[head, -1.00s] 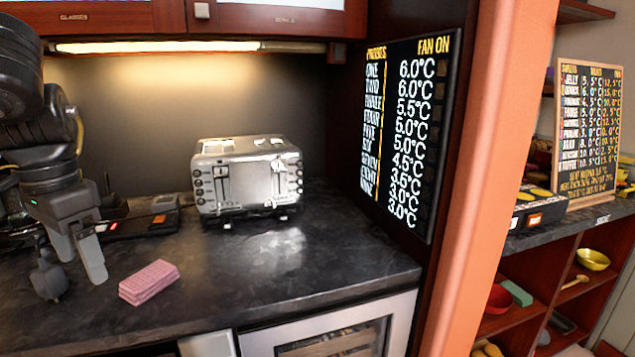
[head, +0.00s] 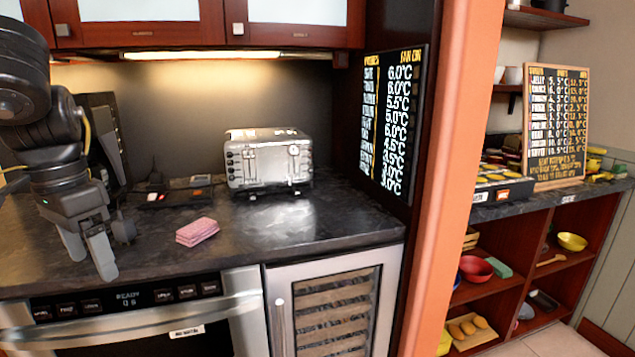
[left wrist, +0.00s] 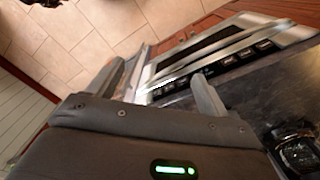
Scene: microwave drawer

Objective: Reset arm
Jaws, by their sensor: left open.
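My left arm comes in from the left in the head view. Its gripper (head: 92,252) hangs with fingers pointing down near the counter's front edge, left of a pink sponge-like block (head: 197,231). The fingers are apart with nothing between them. In the left wrist view the two fingers of the gripper (left wrist: 160,85) are spread, with the oven front (left wrist: 225,55) and tiled floor beyond them. My right gripper is in neither view.
The dark counter (head: 310,225) carries a silver toaster (head: 268,160) and a flat dark device (head: 180,190). Below are an oven with a handle (head: 130,332) and a glass-door cabinet (head: 335,310). An orange pillar (head: 445,180) stands right, before shelves (head: 520,285).

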